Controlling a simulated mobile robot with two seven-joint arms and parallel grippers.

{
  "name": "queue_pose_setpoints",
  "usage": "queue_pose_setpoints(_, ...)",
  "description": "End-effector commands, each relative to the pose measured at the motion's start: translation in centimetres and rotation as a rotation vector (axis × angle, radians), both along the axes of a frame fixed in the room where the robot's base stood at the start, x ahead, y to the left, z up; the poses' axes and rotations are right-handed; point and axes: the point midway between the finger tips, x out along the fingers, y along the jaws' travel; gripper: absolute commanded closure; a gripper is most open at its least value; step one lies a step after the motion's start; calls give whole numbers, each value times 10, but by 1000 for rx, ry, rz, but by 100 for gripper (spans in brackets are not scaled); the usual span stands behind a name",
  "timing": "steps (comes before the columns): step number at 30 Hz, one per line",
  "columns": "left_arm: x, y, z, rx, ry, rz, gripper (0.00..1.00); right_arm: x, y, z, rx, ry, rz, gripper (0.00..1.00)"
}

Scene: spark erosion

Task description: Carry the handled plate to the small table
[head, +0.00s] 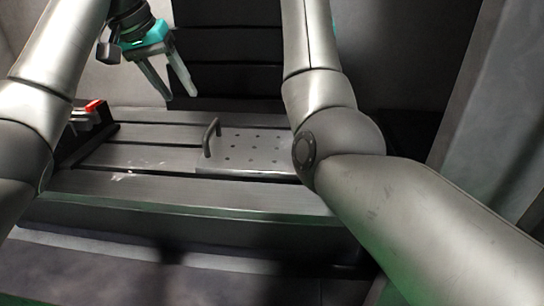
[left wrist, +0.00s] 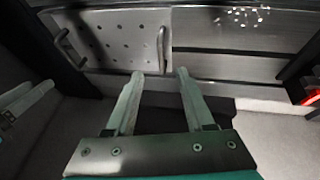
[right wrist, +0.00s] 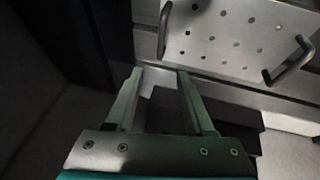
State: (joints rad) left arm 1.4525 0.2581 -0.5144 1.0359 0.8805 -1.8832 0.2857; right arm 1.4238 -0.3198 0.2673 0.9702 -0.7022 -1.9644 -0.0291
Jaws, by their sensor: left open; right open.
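The handled plate (head: 256,152) is a flat metal plate with rows of holes, lying on the slotted machine bed. Its left bar handle (head: 211,138) stands upright; my right arm hides the other end in the head view. Both handles show in the left wrist view, the nearer one (left wrist: 162,50) just beyond and between the fingertips. My left gripper (head: 181,95) is open and empty, above and behind the bed. My right gripper (right wrist: 160,72) is open and empty, with a plate handle (right wrist: 164,30) just past its fingertips. I see no small table.
The slotted bed (head: 140,185) has bare metal in front of and left of the plate. A red-topped fixture (head: 90,110) stands at the bed's left end. A dark ribbed panel (head: 228,60) rises behind, and a grey wall (head: 500,110) stands on the right.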

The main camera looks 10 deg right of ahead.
Motion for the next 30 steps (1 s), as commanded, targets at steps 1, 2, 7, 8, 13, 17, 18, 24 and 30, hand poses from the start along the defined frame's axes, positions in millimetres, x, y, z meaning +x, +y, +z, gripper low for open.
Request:
queue_pose_setpoints(1,0,0,-2,0,-1,0,47,0,0,-2,0,-1,0,47)
queue_pose_setpoints(2,0,0,-2,0,-1,0,47,0,0,-2,0,-1,0,47)
queue_pose_setpoints(7,0,0,-1,0,-1,0,47,0,0,-1,0,-2,0,47)
queue_pose_setpoints(8,0,0,-1,0,-1,-1,47,0,0,-1,0,-1,0,47)
queue_pose_setpoints(13,1,-1,-4,0,-1,-1,47,1,-1,-4,0,0,0,47)
queue_pose_setpoints(17,5,-4,-16,1,3,-1,47,5,-4,-16,0,2,0,47)
queue_pose_setpoints(18,7,-5,-21,1,2,-1,47,7,-5,-21,1,3,-1,47)
queue_pose_setpoints(24,19,-15,-56,0,4,-1,47,19,-15,-56,0,4,0,47)
queue_pose_setpoints(30,33,-25,-93,1,3,-1,47,33,-25,-93,1,5,0,47)
